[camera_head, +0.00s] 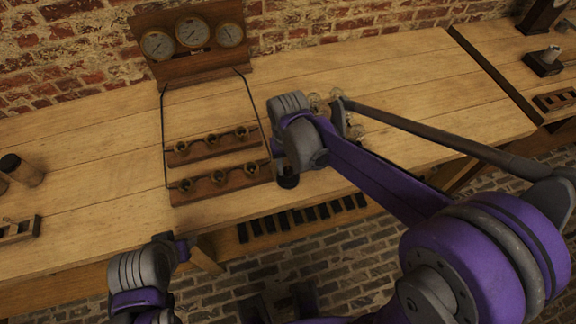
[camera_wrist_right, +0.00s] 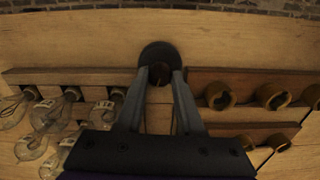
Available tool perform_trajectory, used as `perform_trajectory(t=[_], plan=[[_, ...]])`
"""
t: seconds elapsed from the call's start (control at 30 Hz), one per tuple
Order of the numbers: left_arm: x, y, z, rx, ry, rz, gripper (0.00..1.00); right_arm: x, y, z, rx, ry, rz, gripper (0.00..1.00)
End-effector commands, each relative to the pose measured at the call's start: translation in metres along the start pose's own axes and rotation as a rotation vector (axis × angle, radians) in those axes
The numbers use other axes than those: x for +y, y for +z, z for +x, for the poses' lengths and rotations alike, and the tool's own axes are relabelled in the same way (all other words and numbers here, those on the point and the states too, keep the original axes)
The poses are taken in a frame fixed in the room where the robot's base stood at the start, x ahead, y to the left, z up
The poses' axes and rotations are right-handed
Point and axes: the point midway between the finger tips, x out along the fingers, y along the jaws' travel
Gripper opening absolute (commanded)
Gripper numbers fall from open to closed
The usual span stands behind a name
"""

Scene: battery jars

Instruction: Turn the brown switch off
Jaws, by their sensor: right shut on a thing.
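In the right wrist view, a round black base with a small brown piece at its centre, which looks like the brown switch (camera_wrist_right: 158,53), lies straight ahead on the wooden bench. My right gripper (camera_wrist_right: 160,76) has its two fingers converging on that brown centre and is shut on it. In the head view my right gripper is mostly hidden under its own wrist, and the dark round base (camera_head: 288,181) shows just below it near the bench's front edge. Whether the switch is on or off cannot be told.
Wooden racks with brass ring holders (camera_head: 220,184) stand left of my right gripper. Several glass bulbs (camera_wrist_right: 48,125) sit on the other side. A panel with three gauges (camera_head: 191,32) stands at the back. Another bench at right holds a dark block with a pale knob (camera_head: 545,61).

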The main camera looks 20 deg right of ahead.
Motion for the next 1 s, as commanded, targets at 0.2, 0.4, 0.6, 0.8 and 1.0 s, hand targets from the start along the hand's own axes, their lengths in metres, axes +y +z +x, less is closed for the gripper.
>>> perform_trajectory(t=[0.2,0.4,0.6,0.8,1.0], plan=[[0.0000,0.0016,0.0020,-0.001,0.000,0.000,0.50,0.0001,-0.0001,-0.0002,0.000,0.000,-0.156,0.00],[0.0000,0.0023,0.0029,-0.001,0.000,0.000,0.50,0.0001,-0.0002,-0.0003,0.000,0.000,-0.252,0.00],[0.0000,0.0026,0.0034,-0.002,0.000,0.000,0.50,0.0002,-0.0002,-0.0004,0.000,0.000,-0.302,0.00],[0.0000,0.0027,0.0034,-0.002,0.000,0.000,0.50,0.0002,-0.0002,-0.0005,0.000,0.000,-0.317,0.00],[0.0000,0.0027,0.0034,-0.002,0.000,0.000,0.50,0.0002,-0.0002,-0.0005,0.000,0.000,-0.317,0.00]])
